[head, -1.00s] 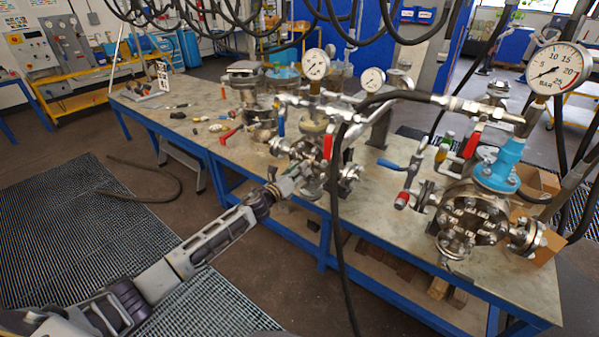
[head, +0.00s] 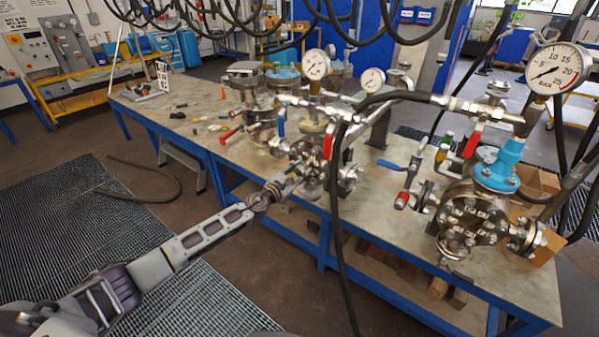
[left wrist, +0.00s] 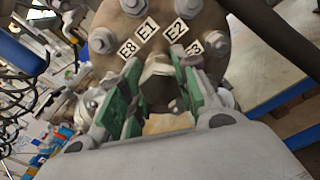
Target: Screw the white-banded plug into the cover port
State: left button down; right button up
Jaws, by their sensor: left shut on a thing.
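My left gripper (head: 286,181) reaches from the left to the front of the middle flanged vessel. In the left wrist view its green-padded fingers (left wrist: 155,95) are shut on a metallic, hex-like piece, which I take to be the plug (left wrist: 158,82). Its white band cannot be made out. The round bolted cover (left wrist: 125,60) lies straight ahead, with tags E8, E1, E2 and E3. In the head view the cover (head: 306,154) faces the gripper. The port is hidden behind the plug and fingers, so I cannot tell how far in the plug sits. My right gripper is not in view.
A black hose (head: 336,220) hangs just right of the cover. Red- and blue-handled valves and a gauge (head: 316,64) crowd around the vessel. Another flanged vessel (head: 472,215) stands at the right of the bench (head: 400,240). The floor left of the bench is mostly clear.

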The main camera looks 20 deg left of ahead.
pick_arm(q)
jog(key=m, duration=0.4)
jog(key=c, duration=1.2)
grip_release()
jog(key=shift+m, duration=0.4)
jog(key=shift+o, duration=1.2)
jog(key=v, duration=1.2)
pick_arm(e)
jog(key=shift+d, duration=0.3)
